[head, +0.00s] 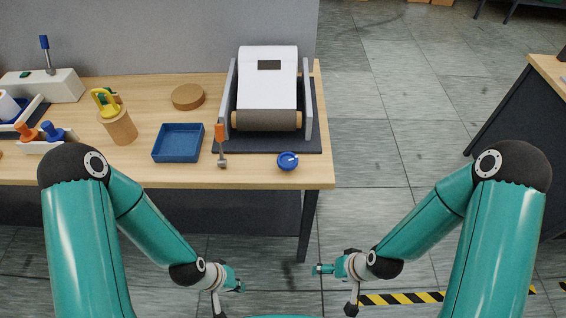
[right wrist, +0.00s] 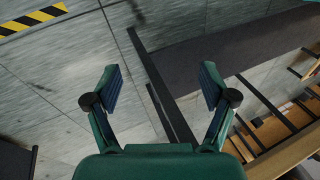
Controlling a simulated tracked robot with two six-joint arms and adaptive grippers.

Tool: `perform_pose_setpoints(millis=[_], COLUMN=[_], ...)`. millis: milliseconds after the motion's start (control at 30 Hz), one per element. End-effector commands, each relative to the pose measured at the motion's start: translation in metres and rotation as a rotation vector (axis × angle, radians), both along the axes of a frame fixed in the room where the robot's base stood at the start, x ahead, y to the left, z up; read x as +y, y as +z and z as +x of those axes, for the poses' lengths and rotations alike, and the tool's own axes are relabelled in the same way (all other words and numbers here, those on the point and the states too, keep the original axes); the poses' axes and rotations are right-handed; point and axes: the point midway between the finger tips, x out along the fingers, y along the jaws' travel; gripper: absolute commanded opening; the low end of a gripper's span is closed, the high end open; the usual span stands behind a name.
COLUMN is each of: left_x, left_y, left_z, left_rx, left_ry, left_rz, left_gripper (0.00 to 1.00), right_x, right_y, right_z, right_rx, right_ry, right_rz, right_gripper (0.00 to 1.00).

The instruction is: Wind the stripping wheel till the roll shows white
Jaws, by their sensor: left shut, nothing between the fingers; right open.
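A machine with a white sloping top (head: 268,75) stands at the right end of the wooden bench. A roll (head: 266,120) lies across its front; its visible face is brown, with tan ends. A small blue wheel (head: 288,161) with a white mark or handle sits in front of the machine, near the bench edge; I take it for the stripping wheel. My left gripper (head: 234,280) is shut and empty, below the bench's front edge. My right gripper (head: 322,269) is also in front of the bench, touching nothing; the right wrist view shows its fingers (right wrist: 160,82) apart and empty.
On the bench are a blue tray (head: 178,157), an orange-handled tool (head: 221,145), a brown disc (head: 188,97), a tan cup with a yellow-handled tool (head: 119,125) and a white device with a lever (head: 42,86). A second table (head: 530,105) stands right. Open floor lies between.

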Motion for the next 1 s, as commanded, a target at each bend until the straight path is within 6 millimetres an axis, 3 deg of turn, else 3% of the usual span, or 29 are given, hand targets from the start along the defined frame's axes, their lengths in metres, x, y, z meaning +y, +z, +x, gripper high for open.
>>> perform_pose_setpoints(millis=[33, 67, 233, 400, 500, 633, 800, 1000], left_x=[0.000, 0.000, 0.000, 0.000, 0.000, 0.000, 0.000, 0.000], left_y=[-0.027, -0.037, -0.104, -0.171, -0.210, -0.254, -0.298, -0.324], left_z=[0.000, 0.000, 0.000, 0.000, 0.000, 0.000, 0.000, 0.000], left_rx=[0.000, 0.001, 0.001, 0.001, 0.001, 0.001, 0.001, 0.000], left_ry=[0.001, 0.001, 0.001, 0.001, 0.001, 0.001, 0.001, 0.001], left_rz=[0.000, 0.000, 0.000, 0.000, 0.000, 0.000, 0.000, 0.000], left_gripper=[0.00, 0.00, 0.00, 0.00, 0.00, 0.00, 0.00, 0.00], right_x=[-0.007, -0.008, -0.005, 0.005, 0.012, 0.020, 0.028, 0.031], right_y=[-0.013, -0.014, -0.006, 0.026, 0.052, 0.086, 0.125, 0.154], right_z=[0.018, 0.028, 0.090, 0.135, 0.149, 0.152, 0.139, 0.121], right_rx=[-0.061, -0.100, -0.376, -0.682, -0.860, -1.073, -1.296, -1.447], right_ry=[-0.001, 0.005, 0.061, 0.127, 0.163, 0.208, 0.251, 0.279], right_rz=[-0.005, -0.007, -0.012, -0.007, -0.001, 0.010, 0.024, 0.036], right_gripper=[0.85, 0.85, 0.85, 0.85, 0.85, 0.85, 0.85, 0.85])
